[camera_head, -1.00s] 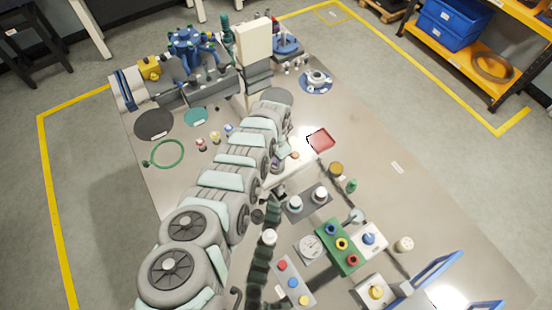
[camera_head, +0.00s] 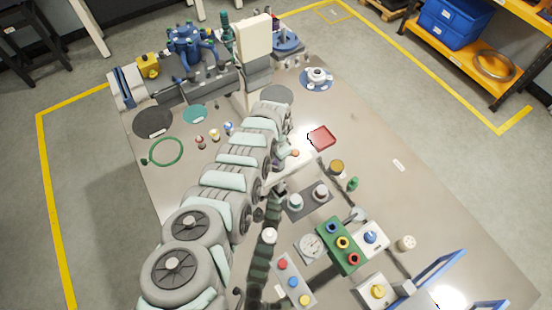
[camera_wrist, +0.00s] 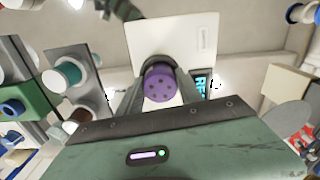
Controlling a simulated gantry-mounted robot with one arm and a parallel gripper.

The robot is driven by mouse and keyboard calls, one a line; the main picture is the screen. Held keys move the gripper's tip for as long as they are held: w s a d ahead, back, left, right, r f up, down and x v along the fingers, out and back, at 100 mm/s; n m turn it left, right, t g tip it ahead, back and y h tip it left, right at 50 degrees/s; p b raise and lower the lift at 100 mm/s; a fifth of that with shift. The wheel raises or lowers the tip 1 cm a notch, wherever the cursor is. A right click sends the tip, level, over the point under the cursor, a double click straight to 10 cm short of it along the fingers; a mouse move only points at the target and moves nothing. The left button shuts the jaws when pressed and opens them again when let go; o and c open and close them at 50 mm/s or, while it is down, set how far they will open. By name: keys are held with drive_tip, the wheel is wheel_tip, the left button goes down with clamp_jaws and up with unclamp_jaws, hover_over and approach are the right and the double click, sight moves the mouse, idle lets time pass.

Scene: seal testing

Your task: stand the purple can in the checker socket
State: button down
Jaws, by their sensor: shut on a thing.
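The purple can (camera_wrist: 160,86) sits between the two fingers of my gripper (camera_wrist: 160,72) in the wrist view, with its dotted end facing the camera. The gripper is shut on it. A white plate (camera_wrist: 196,38), which looks like part of the checker, lies just beyond the can. A small lit display (camera_wrist: 202,87) shows beside the right finger, partly covered. I cannot see the socket opening, nor tell whether the can touches it. In the head view my arm hides most of the gripper and can, above a pale unit (camera_head: 294,170) at mid-table.
A red tray (camera_head: 321,138) lies right of the arm. A grey block with two capped pieces (camera_head: 308,202), a dial gauge (camera_head: 310,247) and a green block with coloured rings (camera_head: 342,243) stand close in front. The table's right side is mostly clear.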

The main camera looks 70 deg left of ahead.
drive_tip(key=shift+f, duration=0.15)
drive_tip(key=c, duration=0.7)
unclamp_jaws()
wheel_tip(320, 180, up, 7)
drive_tip(key=p, duration=0.7)
drive_tip(key=shift+r+p, duration=0.2)
drive_tip(key=shift+p, duration=0.15)
drive_tip(key=shift+f, duration=0.15)
